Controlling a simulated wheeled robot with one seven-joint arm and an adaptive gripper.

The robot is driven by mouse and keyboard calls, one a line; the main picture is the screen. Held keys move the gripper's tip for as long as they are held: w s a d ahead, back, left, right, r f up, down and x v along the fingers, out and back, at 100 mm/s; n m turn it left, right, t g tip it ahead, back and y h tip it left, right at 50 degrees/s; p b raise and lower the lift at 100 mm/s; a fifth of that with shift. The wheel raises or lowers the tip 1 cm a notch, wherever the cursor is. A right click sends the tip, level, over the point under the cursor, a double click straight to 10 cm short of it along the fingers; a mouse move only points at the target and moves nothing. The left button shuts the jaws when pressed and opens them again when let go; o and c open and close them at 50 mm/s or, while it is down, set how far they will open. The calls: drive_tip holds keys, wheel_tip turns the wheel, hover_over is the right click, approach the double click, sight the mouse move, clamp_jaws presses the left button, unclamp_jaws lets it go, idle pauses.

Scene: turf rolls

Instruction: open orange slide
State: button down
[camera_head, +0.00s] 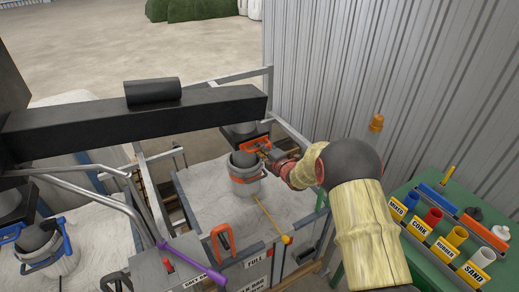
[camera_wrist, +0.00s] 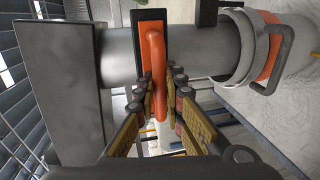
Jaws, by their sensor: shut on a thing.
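The orange slide (camera_head: 256,142) is a flat plate with an orange handle, set across the grey outlet pipe below the black overhead beam. In the wrist view its orange handle (camera_wrist: 156,55) stands upright in front of the pipe. My gripper (camera_wrist: 158,88) has its fingers on either side of this handle and is shut on it. In the head view my gripper (camera_head: 274,154) reaches the slide from the right. The plate's far side is hidden behind the pipe.
A grey bucket (camera_head: 246,181) with an orange band stands under the outlet. A blue slide (camera_head: 12,233) and blue-banded bucket (camera_head: 56,262) are at left. A green table (camera_head: 411,263) with labelled cups is at right, near the corrugated wall (camera_head: 385,75). A purple-gripped lever (camera_head: 190,262) is in front.

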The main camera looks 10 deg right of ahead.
drive_tip(key=f+b+v, duration=0.2)
drive_tip(key=b+v, duration=0.2)
drive_tip(key=v, duration=0.6)
drive_tip(key=shift+s+d+b, duration=0.15)
drive_tip(key=shift+s+b, duration=0.15)
drive_tip(key=shift+s, duration=0.15)
drive_tip(key=shift+f, duration=0.1)
drive_tip(key=c, duration=1.9)
unclamp_jaws()
